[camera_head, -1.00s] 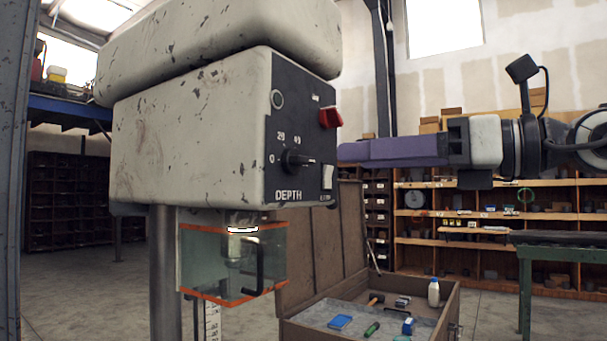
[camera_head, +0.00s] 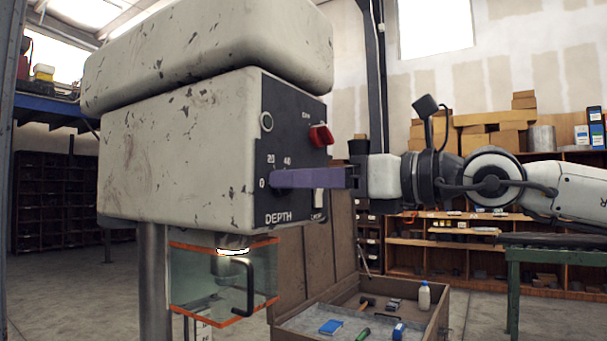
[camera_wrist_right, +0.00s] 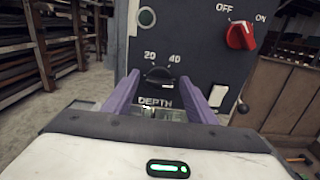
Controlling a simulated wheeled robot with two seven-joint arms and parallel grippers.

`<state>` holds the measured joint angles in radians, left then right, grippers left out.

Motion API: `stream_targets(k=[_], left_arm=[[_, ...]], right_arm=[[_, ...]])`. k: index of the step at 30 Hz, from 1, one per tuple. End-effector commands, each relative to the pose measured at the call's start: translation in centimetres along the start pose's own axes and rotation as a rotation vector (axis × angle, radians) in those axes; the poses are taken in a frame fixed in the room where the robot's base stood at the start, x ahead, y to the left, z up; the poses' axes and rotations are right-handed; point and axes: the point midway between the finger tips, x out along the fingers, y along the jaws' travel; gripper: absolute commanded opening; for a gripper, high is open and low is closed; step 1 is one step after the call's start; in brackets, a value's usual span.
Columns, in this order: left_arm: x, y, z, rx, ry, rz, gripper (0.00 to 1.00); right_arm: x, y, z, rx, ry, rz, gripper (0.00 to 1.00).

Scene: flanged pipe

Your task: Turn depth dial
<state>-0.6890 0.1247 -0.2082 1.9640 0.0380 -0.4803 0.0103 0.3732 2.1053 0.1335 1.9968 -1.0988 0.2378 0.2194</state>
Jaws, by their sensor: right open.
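The depth dial (camera_wrist_right: 158,76) is a small black knob under the marks 20 and 40 on the dark control panel (camera_head: 282,108) of the drill press. In the right wrist view it shows between the fingertips of my right gripper (camera_wrist_right: 161,84). The gripper is open, with a purple finger on each side of the dial; I cannot tell whether either finger touches it. In the head view my right gripper (camera_head: 274,179) reaches the panel from the right and its fingers hide the dial. My left gripper is not in view.
A clear guard with orange edges (camera_head: 218,283) hangs below the machine head. An open toolbox (camera_head: 437,308) stands at lower right.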

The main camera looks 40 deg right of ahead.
Motion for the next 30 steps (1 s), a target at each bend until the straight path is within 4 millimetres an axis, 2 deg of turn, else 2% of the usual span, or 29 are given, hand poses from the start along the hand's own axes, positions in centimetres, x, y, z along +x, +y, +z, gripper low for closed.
stream_targets(k=[11, 18, 19, 30], left_arm=[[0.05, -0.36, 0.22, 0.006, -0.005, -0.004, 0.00], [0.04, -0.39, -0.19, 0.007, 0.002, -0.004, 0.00], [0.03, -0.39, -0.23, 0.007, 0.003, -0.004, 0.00], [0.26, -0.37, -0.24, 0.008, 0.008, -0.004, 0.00]], right_arm=[[0.43, 0.02, 0.01, 0.001, -0.001, 0.001, 0.52], [0.42, 0.01, 0.00, 0.001, -0.001, 0.001, 0.13], [0.42, 0.01, 0.00, 0.001, -0.001, 0.001, 0.10], [0.43, 0.03, -0.13, -0.067, 0.000, 0.001, 0.10]])
